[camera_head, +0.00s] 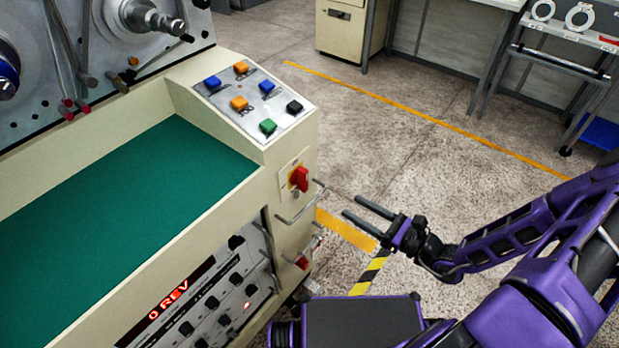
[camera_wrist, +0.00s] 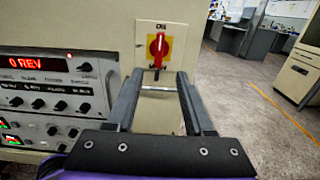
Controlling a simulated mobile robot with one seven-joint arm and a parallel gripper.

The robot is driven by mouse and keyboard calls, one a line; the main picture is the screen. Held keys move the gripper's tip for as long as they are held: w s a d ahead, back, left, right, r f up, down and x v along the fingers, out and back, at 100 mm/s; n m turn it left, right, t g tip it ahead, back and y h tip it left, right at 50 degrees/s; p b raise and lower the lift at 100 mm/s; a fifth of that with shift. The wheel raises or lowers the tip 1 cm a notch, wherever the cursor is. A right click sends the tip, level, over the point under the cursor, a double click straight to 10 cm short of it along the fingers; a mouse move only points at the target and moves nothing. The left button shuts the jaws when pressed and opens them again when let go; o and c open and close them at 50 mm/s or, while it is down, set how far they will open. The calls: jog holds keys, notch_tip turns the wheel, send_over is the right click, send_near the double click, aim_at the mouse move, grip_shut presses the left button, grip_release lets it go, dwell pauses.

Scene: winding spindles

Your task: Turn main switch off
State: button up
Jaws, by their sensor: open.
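The main switch (camera_head: 299,178) is a red rotary knob on a yellow plate, on the cream end face of the winding machine. In the wrist view the red knob (camera_wrist: 158,46) sits upright on its yellow plate, with a label above that seems to read "ON". My gripper (camera_head: 351,206) is open and empty, to the right of the machine and apart from the switch. In the wrist view its two dark fingers (camera_wrist: 158,78) point toward the panel, with the knob just above and between their tips.
A sloped button panel (camera_head: 254,98) is above. The display (camera_head: 168,299) reads "0 REV". Floor to the right is clear.

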aim_at(307, 180)
jog(key=x, duration=1.5)
jog(key=shift+c, duration=0.3)
grip_shut()
